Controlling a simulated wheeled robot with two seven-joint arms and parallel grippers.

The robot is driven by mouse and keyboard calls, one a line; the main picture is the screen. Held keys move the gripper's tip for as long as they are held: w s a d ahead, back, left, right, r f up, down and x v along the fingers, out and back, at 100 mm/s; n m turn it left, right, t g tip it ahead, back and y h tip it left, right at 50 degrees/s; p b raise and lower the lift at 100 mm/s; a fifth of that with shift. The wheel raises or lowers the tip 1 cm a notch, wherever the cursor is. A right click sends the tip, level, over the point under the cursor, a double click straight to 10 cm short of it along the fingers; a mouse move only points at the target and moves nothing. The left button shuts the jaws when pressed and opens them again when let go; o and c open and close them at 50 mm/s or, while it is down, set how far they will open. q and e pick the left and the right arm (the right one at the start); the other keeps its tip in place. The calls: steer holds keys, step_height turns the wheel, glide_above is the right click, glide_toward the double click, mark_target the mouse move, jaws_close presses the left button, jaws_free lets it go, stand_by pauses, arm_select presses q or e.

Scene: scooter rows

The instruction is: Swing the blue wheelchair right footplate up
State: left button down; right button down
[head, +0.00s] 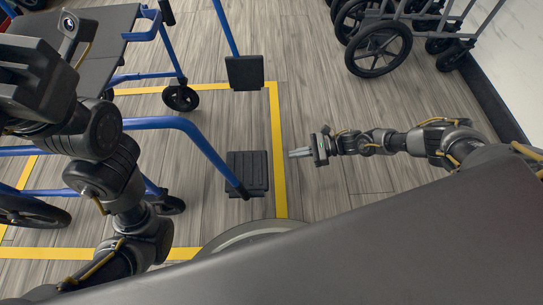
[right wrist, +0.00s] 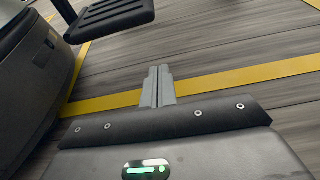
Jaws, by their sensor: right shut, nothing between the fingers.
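The blue wheelchair (head: 185,125) stands at left with its front towards the right of the head view. Its right footplate (head: 247,172) is the nearer one, a dark ridged plate lying flat at the end of a blue tube. It also shows in the right wrist view (right wrist: 112,16), at top left. The other footplate (head: 245,72) is farther back. My right gripper (head: 292,153) is shut and empty, just right of the right footplate, pointing towards it and apart from it. My left gripper (head: 32,80) is at upper left; its fingers cannot be made out.
Yellow floor tape (head: 277,130) runs between the footplates and my right gripper. Dark wheeled chairs (head: 378,48) stand at upper right, near a white wall (head: 515,80). The wooden floor (head: 325,95) around my right gripper is clear.

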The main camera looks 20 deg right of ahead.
steer(key=shift+d+f, duration=0.1)
steer(key=shift+d, duration=0.2)
steer(key=shift+a, duration=0.1)
steer(key=b+x, duration=0.2)
steer(key=x, duration=0.3)
steer(key=b+x, duration=0.2)
steer(key=x, duration=0.3)
steer(key=shift+w+f+b, duration=0.1)
steer(key=shift+f+b, duration=0.2)
steer(key=shift+r, duration=2.25)
